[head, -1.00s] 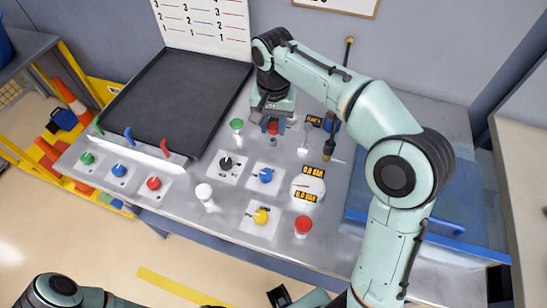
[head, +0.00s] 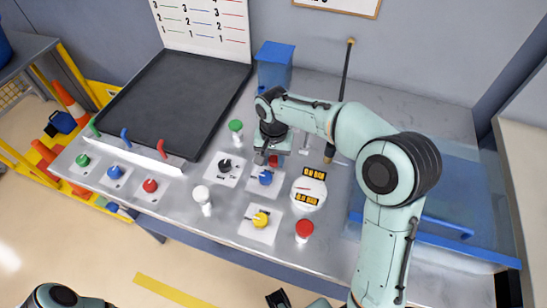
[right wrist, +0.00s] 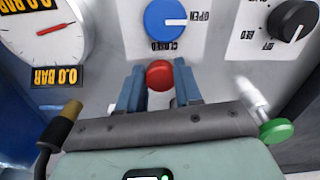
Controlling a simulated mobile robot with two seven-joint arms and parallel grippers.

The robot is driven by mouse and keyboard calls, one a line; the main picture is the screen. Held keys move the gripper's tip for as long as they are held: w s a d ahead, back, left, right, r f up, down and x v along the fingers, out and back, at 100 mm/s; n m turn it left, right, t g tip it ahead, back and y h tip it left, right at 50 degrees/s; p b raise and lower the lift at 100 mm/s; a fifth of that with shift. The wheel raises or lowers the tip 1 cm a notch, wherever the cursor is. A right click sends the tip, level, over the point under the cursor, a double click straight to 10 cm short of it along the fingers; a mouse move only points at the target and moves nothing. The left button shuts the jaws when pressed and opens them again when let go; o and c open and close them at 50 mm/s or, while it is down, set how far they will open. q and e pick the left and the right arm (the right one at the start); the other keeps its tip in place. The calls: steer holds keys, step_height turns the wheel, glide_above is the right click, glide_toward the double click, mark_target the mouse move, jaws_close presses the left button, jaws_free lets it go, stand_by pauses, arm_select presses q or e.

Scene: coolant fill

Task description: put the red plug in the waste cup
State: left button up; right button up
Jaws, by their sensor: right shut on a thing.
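My right gripper (head: 270,158) points down over the panel beside the blue knob. In the right wrist view its two blue fingers (right wrist: 160,90) are shut on the red plug (right wrist: 159,75), whose round top shows between them. A little of the plug (head: 273,161) also shows in the head view. Its lower end is hidden. I cannot tell for sure which thing is the waste cup; a blue container (head: 275,65) stands at the back of the bench.
A blue knob (head: 265,177), a round gauge (head: 308,192) and a yellow knob (head: 260,219) are close by. Green-capped (head: 236,127), white-capped (head: 201,195) and red-capped (head: 304,229) pieces stand around them. A dark tray (head: 175,105) lies left.

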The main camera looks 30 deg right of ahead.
steer(key=o, duration=0.4)
steer(key=shift+f, duration=0.15)
steer(key=o, duration=0.4)
steer(key=shift+o, duration=0.2)
